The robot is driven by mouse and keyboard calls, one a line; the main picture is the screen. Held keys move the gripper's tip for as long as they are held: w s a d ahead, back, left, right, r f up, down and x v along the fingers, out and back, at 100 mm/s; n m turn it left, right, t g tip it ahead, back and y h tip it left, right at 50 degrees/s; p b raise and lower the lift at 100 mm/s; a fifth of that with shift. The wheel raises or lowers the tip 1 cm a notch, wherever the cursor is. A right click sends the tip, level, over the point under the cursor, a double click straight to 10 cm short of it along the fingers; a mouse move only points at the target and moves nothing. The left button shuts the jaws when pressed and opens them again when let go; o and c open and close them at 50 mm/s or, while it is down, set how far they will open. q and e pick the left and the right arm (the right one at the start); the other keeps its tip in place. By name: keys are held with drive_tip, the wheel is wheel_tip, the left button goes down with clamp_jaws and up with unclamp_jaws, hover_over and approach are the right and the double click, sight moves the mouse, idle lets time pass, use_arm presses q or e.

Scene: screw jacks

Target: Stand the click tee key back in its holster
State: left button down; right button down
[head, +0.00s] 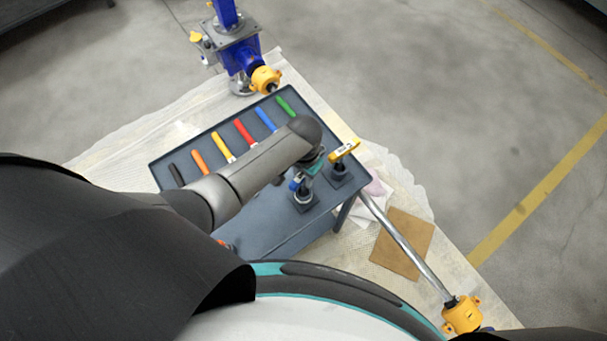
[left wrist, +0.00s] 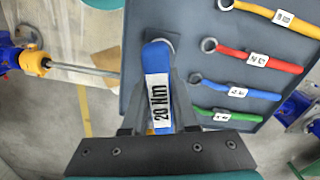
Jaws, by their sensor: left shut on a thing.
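The click tee key has a blue handle (left wrist: 157,62) with a white 20 Nm label. My left gripper (head: 312,165) is shut on this handle, which lies between its two dark fingers (left wrist: 160,110) in the left wrist view. In the head view a blue end of the key (head: 296,183) shows just above a dark square holster (head: 304,203) on the grey table. The arm hides part of the key, and I cannot tell how deep its shaft sits. A yellow tee key (head: 345,150) stands upright in the neighbouring holster (head: 339,177).
Several colour-handled wrenches, such as the red one (head: 243,131), lie along the far side of the grey table (head: 277,232). A blue jack (head: 238,50) stands behind it.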

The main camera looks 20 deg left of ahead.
use_arm(q)
drive_tip(key=shift+f+b, duration=0.45)
drive_tip(key=shift+f, duration=0.25)
drive_tip(key=c, duration=0.6)
unclamp_jaws()
drive_tip(key=shift+r, duration=0.55)
wheel_tip(320, 180, up, 14)
drive_tip(key=p, duration=0.3)
drive_tip(key=shift+p, duration=0.3)
